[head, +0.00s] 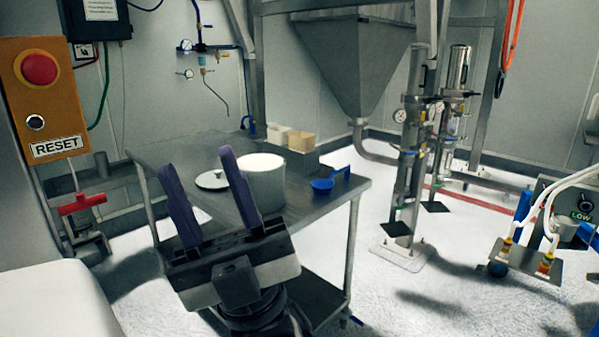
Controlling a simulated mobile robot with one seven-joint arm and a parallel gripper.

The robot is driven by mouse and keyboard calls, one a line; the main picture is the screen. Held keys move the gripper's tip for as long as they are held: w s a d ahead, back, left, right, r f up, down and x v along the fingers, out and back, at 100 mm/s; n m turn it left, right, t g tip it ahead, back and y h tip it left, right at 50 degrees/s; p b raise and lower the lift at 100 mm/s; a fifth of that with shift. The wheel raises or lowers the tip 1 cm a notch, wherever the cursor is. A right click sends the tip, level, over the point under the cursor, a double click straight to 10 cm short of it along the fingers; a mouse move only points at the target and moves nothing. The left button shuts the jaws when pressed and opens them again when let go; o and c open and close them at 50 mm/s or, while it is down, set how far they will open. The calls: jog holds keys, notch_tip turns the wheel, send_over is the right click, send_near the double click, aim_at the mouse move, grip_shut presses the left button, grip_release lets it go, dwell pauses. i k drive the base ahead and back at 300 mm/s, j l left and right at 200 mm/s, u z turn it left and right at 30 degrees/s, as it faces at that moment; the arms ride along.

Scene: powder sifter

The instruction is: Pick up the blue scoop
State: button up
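The blue scoop (323,185) lies on the metal table (203,151), near its right end. Its bowl is at the left and its handle points up and to the right. My gripper (206,178) is in the foreground, left of the scoop and nearer the camera. Its two purple fingers are spread wide apart with nothing between them. The gripper is open and apart from the scoop. One finger covers part of the white pot (265,182) behind it.
The white pot stands just left of the scoop. A round lid (212,180) lies left of the pot, seen between my fingers. Small beige bins (301,141) stand at the table's back. A steel hopper (352,60) and upright metal cylinders (409,150) stand beyond the table.

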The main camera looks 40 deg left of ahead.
aim_at(321, 186)
jog(key=i+u, duration=0.3)
jog(key=u, duration=0.15)
jog(key=i+l+u, duration=0.25)
jog(key=u, duration=0.25)
jog(key=i+l+u, duration=0.55)
jog(key=l+u, duration=0.15)
jog(key=u, duration=0.2)
jog(key=i+l+u, duration=0.15)
jog(key=l+u, duration=0.15)
jog(key=l, duration=0.15)
jog(key=l+u, duration=0.55)
jog(key=l, duration=0.6)
jog(key=l+u, duration=0.25)
jog(key=l, duration=0.6)
jog(key=i, duration=0.45)
